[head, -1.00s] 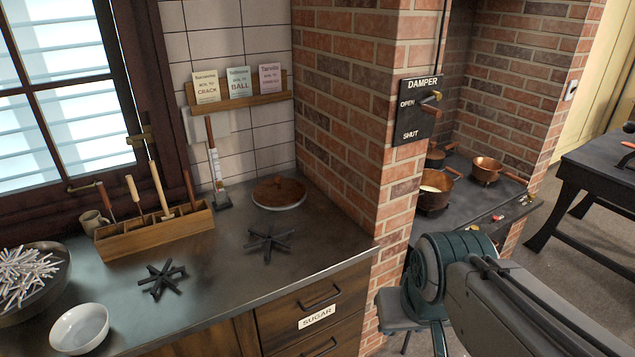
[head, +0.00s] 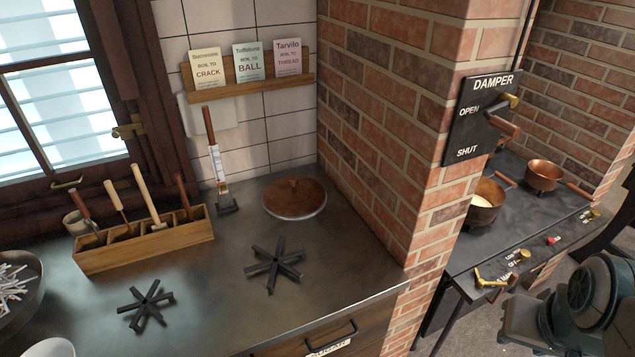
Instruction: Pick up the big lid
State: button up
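The big lid (head: 295,198) is a round copper-brown disc with a pale rim and a small knob on top. It lies flat on the dark counter (head: 215,290), in the back corner between the tiled wall and the brick pillar. Nothing covers it. Part of my arm shows at the lower right of the head view, well away from the lid. My gripper is outside the picture, so its state is hidden.
Two black star-shaped trivets (head: 274,265) (head: 146,303) lie in front of the lid. A brush-like tool (head: 217,165) leans on the wall left of it, beside a wooden tool box (head: 145,245). The brick pillar (head: 400,120) rises close on the right. Copper pots (head: 542,176) stand beyond it.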

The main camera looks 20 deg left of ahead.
aim_at(294, 196)
jog(key=u, duration=0.25)
jog(key=i, duration=0.65)
jog(key=u, duration=0.95)
jog(key=i, duration=0.4)
jog(key=u, duration=0.4)
